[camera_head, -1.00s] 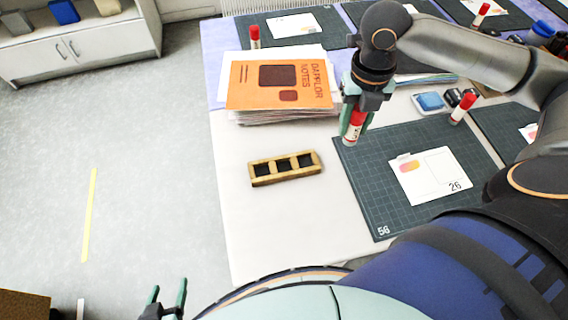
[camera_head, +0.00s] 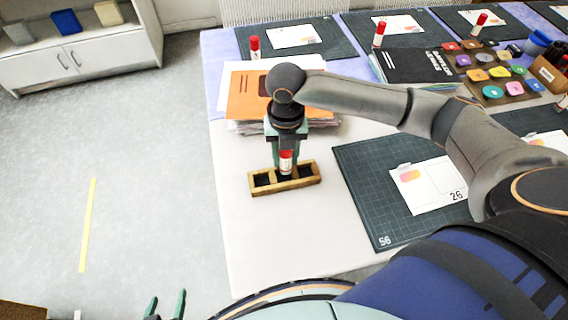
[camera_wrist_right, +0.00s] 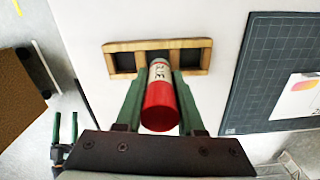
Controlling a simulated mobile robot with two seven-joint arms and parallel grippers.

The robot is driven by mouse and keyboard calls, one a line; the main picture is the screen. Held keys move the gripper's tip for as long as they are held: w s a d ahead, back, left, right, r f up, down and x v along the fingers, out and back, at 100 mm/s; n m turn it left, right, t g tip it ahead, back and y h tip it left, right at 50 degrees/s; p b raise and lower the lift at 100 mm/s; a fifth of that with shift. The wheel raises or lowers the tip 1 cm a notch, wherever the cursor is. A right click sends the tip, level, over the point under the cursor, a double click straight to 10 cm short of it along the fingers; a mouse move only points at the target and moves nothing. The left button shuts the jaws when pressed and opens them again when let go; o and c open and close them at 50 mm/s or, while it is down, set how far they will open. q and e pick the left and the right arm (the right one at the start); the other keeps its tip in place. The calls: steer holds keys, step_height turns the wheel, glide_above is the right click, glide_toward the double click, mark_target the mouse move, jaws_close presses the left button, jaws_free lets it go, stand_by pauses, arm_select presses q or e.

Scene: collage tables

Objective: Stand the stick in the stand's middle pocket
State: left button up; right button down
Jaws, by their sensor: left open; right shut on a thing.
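The stick (camera_head: 286,161) is a glue stick with a red cap and a white label. It is upright in my right gripper (camera_head: 287,158), which is shut on it. The stand (camera_head: 309,180) is a wooden block with three dark pockets in a row. The stick is over the stand's middle pocket, and its lower end is at or in that pocket; I cannot tell how deep. In the right wrist view the stick (camera_wrist_right: 160,98) covers the middle pocket of the stand (camera_wrist_right: 205,56). My left gripper (camera_head: 165,308) is open and empty at the bottom edge, away from the table.
A stack of papers with an orange cover (camera_head: 245,100) lies behind the stand. A green cutting mat (camera_head: 365,180) with a white card (camera_head: 425,185) is to the right. More glue sticks stand on mats farther back. The table in front of the stand is clear.

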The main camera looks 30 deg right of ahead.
mark_target(285, 170)
step_height(285, 170, down, 4)
steer(key=shift+w+a+r, duration=0.1)
steer(key=shift+a+r, duration=0.05)
steer(key=shift+r, duration=0.05)
steer(key=shift+f, duration=0.25)
steer(key=shift+s+f, duration=0.2)
steer(key=shift+f, duration=0.25)
steer(key=c, duration=0.5)
jaws_free()
steer(key=shift+c, duration=0.2)
steer(key=r, duration=0.6)
steer(key=r+p, duration=0.1)
steer(key=r, duration=0.6)
steer(key=shift+w+r, duration=0.2)
steer(key=shift+r, duration=0.05)
